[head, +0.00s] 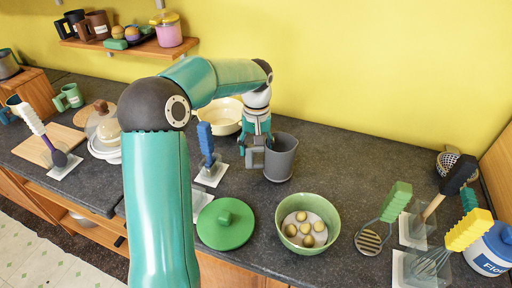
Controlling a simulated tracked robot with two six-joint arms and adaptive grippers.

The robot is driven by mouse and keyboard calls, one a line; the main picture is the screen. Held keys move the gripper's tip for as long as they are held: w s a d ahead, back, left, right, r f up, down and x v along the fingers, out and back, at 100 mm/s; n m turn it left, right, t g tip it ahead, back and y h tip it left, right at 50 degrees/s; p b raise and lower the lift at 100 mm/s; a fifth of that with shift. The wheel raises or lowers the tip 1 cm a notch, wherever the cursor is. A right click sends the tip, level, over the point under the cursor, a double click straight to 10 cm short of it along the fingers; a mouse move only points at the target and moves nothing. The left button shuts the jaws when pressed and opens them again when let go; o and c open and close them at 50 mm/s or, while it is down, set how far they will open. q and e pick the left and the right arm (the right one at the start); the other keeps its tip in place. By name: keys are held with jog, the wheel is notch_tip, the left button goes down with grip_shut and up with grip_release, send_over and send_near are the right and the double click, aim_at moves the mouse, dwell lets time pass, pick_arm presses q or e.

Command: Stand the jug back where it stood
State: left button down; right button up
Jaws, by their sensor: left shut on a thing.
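The grey jug (282,162) is upright over the dark counter, right of centre. Its handle points left, toward my gripper. My left gripper (257,145) reaches down from above and is shut on the jug at its handle side. The fingertips partly cover the handle. I cannot tell whether the jug's base touches the counter or hangs just above it. My right gripper is not in view.
A green bowl (308,208) with several small round things stands in front of the jug. A green lid (226,222) lies front left. A blue-handled utensil (206,142) and a cream bowl (224,112) are at left. Counter (365,155) right of the jug is clear.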

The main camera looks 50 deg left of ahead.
pick_arm(q)
jog(key=shift+f+b, duration=0.5)
jog(key=shift+f, duration=0.15)
dwell(0.4)
jog(key=shift+c, duration=0.8)
grip_release()
jog(key=shift+r, duration=0.1)
jog(key=shift+r+p, duration=3.35)
jog(key=shift+r, duration=0.6)
